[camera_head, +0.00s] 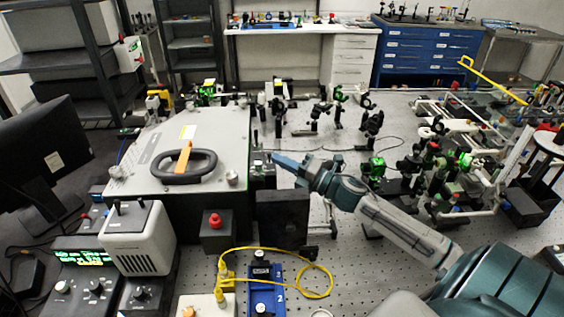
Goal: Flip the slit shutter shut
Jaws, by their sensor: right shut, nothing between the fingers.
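The spectrometer (150,140) is a wide box with a pale grey lid, left of the middle. Small metal fittings (261,172) sit at its right side, where the slit shutter may be. They are too small to tell the shutter's position. My right gripper (274,157) reaches in from the right with its blue fingers shut and empty. Its tip is beside these fittings, and I cannot tell whether it touches them. My left gripper is not in view.
A black loop handle (182,179) stands on the lid. A black panel (283,219) stands below my gripper. A red button box (216,230) and a yellow cable (314,265) are in front. Optic mounts (372,122) crowd the bench behind and right.

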